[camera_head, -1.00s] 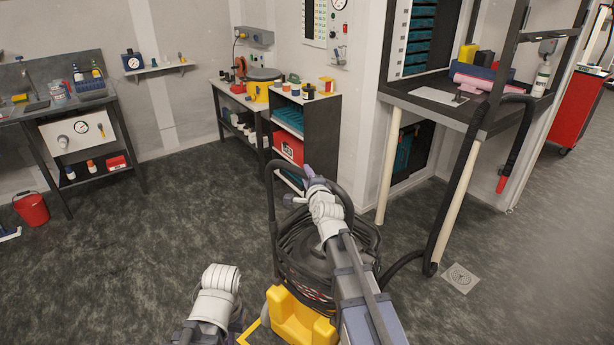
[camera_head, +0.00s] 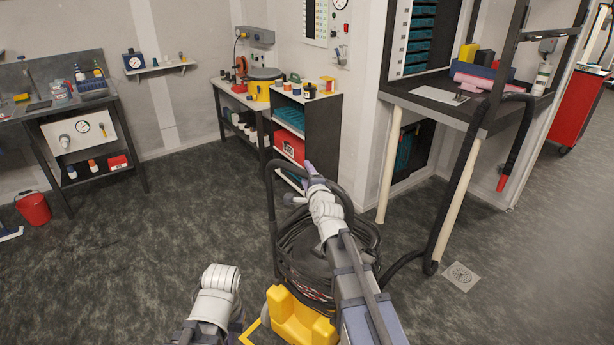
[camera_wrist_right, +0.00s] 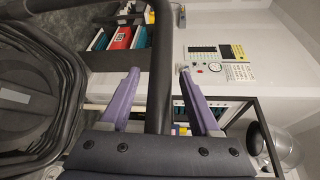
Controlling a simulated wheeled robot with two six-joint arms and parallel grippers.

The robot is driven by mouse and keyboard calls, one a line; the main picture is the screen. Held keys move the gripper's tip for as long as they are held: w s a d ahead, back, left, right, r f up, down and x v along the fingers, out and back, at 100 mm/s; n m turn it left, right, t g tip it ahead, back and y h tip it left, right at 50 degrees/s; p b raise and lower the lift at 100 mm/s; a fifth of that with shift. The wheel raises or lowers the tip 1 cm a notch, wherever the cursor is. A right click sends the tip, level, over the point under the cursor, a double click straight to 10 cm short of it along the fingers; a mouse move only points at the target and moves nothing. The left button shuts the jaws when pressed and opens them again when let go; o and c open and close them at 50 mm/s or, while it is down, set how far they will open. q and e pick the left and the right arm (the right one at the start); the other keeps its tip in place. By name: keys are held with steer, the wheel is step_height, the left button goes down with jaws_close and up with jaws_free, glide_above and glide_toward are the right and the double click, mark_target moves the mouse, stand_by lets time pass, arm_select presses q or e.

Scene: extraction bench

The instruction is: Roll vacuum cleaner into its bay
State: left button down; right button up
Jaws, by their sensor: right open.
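The vacuum cleaner stands upright at the lower middle of the head view, with a yellow base (camera_head: 303,322), a dark coiled hose and a black tubular handle (camera_head: 270,205). A hose runs from it to the right. My right gripper (camera_head: 306,178) is at the top of the handle. In the right wrist view, the handle bar (camera_wrist_right: 159,50) passes between the two purple fingers of the open right gripper (camera_wrist_right: 160,72), with gaps on both sides. My left arm shows at the bottom, but its gripper is out of sight. I cannot tell which place is the bay.
A dark shelf unit (camera_head: 325,140) stands behind the vacuum. A workbench (camera_head: 440,105) on pale legs is to the right, with a floor drain (camera_head: 461,277) before it.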

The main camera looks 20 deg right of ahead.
steer(key=s+r+p, duration=0.1)
steer(key=s, duration=0.6)
steer(key=shift+s+a, duration=0.2)
steer(key=shift+s, duration=0.2)
